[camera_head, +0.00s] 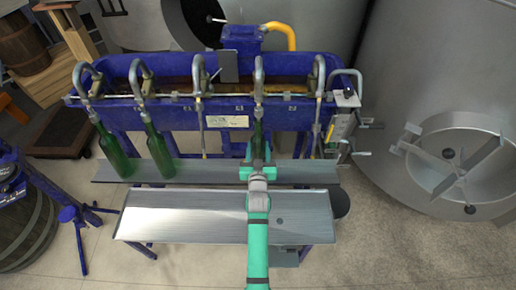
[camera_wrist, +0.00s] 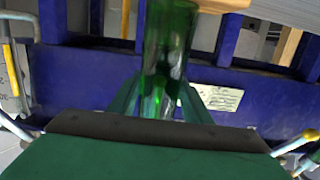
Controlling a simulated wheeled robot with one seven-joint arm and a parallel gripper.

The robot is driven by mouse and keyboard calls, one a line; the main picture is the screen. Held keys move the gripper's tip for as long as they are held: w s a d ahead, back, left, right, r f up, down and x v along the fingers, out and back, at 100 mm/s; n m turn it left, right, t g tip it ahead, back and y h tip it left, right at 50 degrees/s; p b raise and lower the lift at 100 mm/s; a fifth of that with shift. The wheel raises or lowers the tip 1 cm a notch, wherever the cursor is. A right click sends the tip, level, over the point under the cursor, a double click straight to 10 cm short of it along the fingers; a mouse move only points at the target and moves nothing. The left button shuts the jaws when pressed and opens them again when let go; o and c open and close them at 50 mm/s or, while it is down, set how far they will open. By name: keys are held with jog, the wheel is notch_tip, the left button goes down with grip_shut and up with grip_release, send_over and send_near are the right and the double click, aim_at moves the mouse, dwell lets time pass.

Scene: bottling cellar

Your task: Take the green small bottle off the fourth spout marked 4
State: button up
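A green bottle (camera_head: 258,136) stands upright under the fourth spout (camera_head: 258,75) from the left, its top close below the spout. My gripper (camera_head: 258,154) reaches it from the front, its fingers on either side of the bottle. In the wrist view the same bottle (camera_wrist: 166,70) fills the space between the two teal fingers, with no clear gap beside it, so the gripper looks shut on it. My gripper hides the lower part of the bottle in the head view. The spout's number cannot be read.
Two more green bottles lean under the first (camera_head: 113,152) and second (camera_head: 159,150) spouts. The third and fifth spouts are empty. A metal shelf (camera_head: 210,172) runs beneath the blue filler trough (camera_head: 180,118), with a sloping metal tray (camera_head: 180,215) in front. A clamp bracket (camera_head: 346,98) stands at the right end.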

grip_shut()
jog(key=shift+d, duration=0.1)
